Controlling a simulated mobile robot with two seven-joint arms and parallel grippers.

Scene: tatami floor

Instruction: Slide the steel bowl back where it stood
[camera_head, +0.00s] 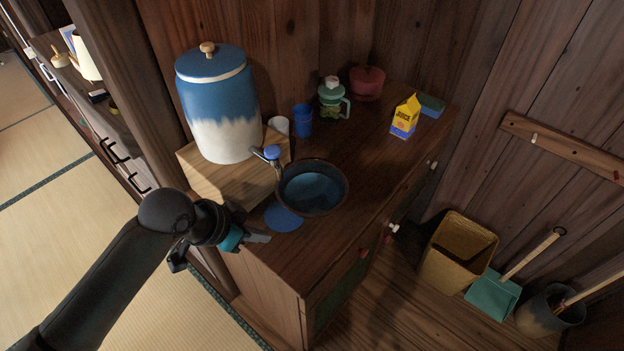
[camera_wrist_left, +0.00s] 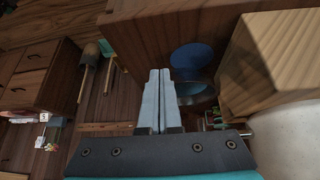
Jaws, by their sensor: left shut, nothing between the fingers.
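The steel bowl (camera_head: 312,187), dark-rimmed with a bluish inside, stands upright on the wooden cabinet top (camera_head: 350,150), just right of the tap. A flat blue disc (camera_head: 283,217) lies in front and left of it; I cannot tell whether the bowl's edge overlaps it. In the left wrist view the bowl (camera_wrist_left: 199,95) is partly hidden behind the fingers, and the disc (camera_wrist_left: 190,58) shows above it. My left gripper (camera_head: 259,238) is shut and empty at the cabinet's near left corner, apart from the bowl. It also shows in the wrist view (camera_wrist_left: 155,100). My right gripper is not seen.
A blue-and-white dispenser (camera_head: 222,110) with a tap (camera_head: 267,153) stands on a wooden block (camera_head: 190,165), left of the bowl. The front right top is clear.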

